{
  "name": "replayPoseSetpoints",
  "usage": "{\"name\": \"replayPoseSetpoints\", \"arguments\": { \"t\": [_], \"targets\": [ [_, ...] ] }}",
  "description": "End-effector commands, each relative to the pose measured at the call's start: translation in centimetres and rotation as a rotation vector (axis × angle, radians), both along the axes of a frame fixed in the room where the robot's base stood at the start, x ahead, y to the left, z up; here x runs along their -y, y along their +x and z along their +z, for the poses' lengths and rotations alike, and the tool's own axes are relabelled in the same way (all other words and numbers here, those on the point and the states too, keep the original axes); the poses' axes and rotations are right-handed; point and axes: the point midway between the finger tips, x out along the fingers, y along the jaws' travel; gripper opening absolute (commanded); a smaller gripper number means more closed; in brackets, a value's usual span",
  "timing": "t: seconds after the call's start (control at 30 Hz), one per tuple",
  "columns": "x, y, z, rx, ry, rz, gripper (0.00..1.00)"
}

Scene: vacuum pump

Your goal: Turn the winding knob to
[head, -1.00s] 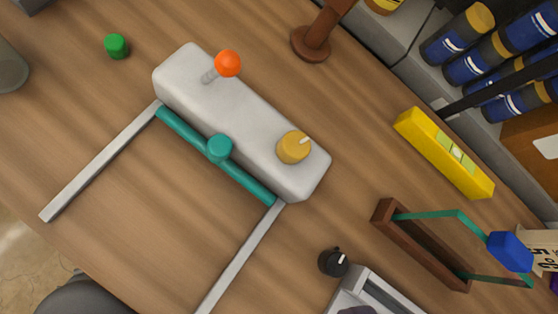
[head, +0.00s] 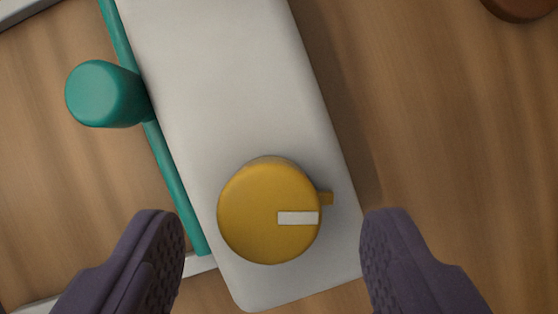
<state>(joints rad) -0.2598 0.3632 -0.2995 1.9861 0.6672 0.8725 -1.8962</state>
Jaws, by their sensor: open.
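The yellow winding knob (head: 258,227) sits on the lower end of the pale grey block (head: 225,75). My gripper (head: 272,222) is open, with one dark finger on each side of the knob and a gap on both sides. The fingers appear apart from the knob. How high they are above the block is hard to tell.
A teal knob (head: 98,94) on a teal bar (head: 168,165) lies along the block's left side. Grey rail parts (head: 200,265) show at lower left. A brown round base (head: 518,8) is at the top right. The wooden table (head: 440,120) on the right is clear.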

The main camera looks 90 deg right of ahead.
Motion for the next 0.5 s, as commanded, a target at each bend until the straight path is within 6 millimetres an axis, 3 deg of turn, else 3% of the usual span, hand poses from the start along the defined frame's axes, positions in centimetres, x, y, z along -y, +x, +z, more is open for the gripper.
{"name": "replayPoseSetpoints", "arguments": {
  "t": [0.13, 0.47, 0.5],
  "targets": [
    [-0.7, 0.1, -1.8, -0.001, 0.0, -0.001, 0.65],
    [-0.9, 0.1, -2.1, 0.001, 0.0, -0.001, 0.65],
    [-0.9, 0.1, -2.1, 0.001, 0.0, -0.001, 0.56]
  ]
}}
